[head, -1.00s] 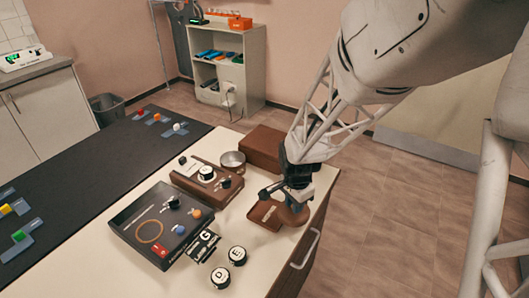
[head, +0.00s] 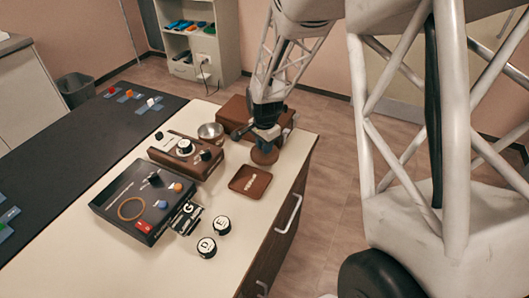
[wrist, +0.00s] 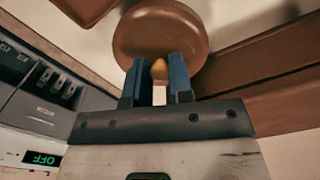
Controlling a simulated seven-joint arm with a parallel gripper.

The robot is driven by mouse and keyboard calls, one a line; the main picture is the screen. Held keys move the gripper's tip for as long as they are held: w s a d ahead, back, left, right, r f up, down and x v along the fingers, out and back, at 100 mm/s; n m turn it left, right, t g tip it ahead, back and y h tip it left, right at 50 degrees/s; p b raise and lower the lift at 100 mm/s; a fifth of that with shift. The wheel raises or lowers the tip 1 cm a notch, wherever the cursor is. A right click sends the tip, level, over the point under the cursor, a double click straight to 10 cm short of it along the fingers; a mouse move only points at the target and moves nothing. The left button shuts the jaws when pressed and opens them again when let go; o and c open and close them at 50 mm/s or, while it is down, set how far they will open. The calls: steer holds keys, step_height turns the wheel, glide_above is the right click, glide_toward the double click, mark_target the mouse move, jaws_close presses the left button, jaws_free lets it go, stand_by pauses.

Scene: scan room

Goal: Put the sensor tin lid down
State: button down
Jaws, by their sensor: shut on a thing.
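The sensor tin lid is a round brown disc (head: 264,155) with a small knob. It is below my gripper (head: 266,137) in the head view, between the brown box and the labelled brown tray (head: 250,180). In the wrist view the lid (wrist: 160,28) fills the top middle. The blue fingers of my gripper (wrist: 159,74) are shut on its orange-brown knob. I cannot tell whether the lid touches the table. The tray is empty, and the lid is beyond its far edge. An open round metal tin (head: 210,132) stands to the left.
A brown box (head: 234,112) stands close behind my gripper. A brown-cased device (head: 186,154), a black panel (head: 143,205) and lettered round knobs (head: 207,247) are to the left and front. The table's right edge is close. Bare tabletop (head: 110,260) lies at the front left.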

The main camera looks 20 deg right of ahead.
steer(key=shift+f, duration=0.1)
stand_by(0.3)
steer(key=shift+f, duration=1.65)
steer(key=shift+f, duration=0.15)
steer(key=c, duration=1)
jaws_free()
step_height(320, 180, up, 12)
steer(key=shift+w+r, duration=0.1)
steer(key=shift+r, duration=0.05)
